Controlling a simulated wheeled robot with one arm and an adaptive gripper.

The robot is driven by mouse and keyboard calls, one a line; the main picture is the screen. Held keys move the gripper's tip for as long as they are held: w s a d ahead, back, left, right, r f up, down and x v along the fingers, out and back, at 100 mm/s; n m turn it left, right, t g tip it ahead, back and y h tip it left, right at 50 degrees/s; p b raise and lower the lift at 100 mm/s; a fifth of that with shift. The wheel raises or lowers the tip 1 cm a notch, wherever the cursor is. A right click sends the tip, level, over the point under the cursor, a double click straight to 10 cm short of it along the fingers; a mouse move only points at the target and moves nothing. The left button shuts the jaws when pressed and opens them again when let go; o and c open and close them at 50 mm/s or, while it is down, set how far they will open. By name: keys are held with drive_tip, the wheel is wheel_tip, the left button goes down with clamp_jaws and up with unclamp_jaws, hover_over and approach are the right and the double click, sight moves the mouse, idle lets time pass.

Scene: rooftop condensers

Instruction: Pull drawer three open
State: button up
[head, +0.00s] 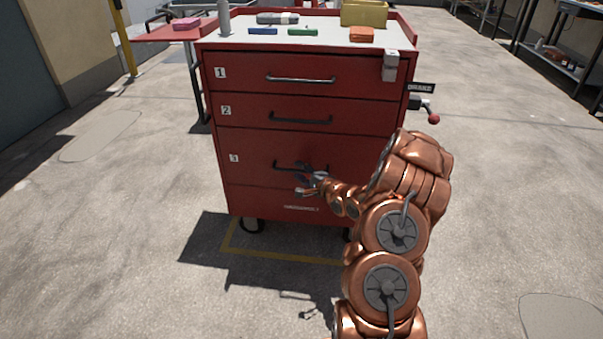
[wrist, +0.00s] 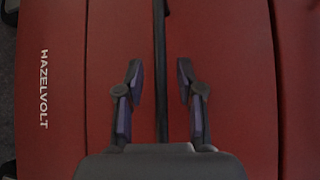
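Drawer three (head: 255,145) is the wide red drawer marked 3 on the red tool cabinet (head: 222,205), below drawers one and two. Its front looks flush with the cabinet. Its dark bar handle (head: 284,167) is partly hidden by my gripper (head: 303,179) in the head view. In the wrist view the handle (wrist: 160,60) runs between the two fingers of my gripper (wrist: 160,75). The fingers are open, with a gap on each side of the bar, so neither finger visibly touches it.
Drawer one (head: 240,78) and drawer two (head: 250,112) look shut. A brake lever with a red knob (head: 433,119) sticks out on the cabinet's right. A red side shelf (head: 172,33) is at left. Open concrete floor (head: 110,250) surrounds the cabinet.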

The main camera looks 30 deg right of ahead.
drive_tip(key=shift+c, duration=0.3)
clamp_jaws()
idle(0.3)
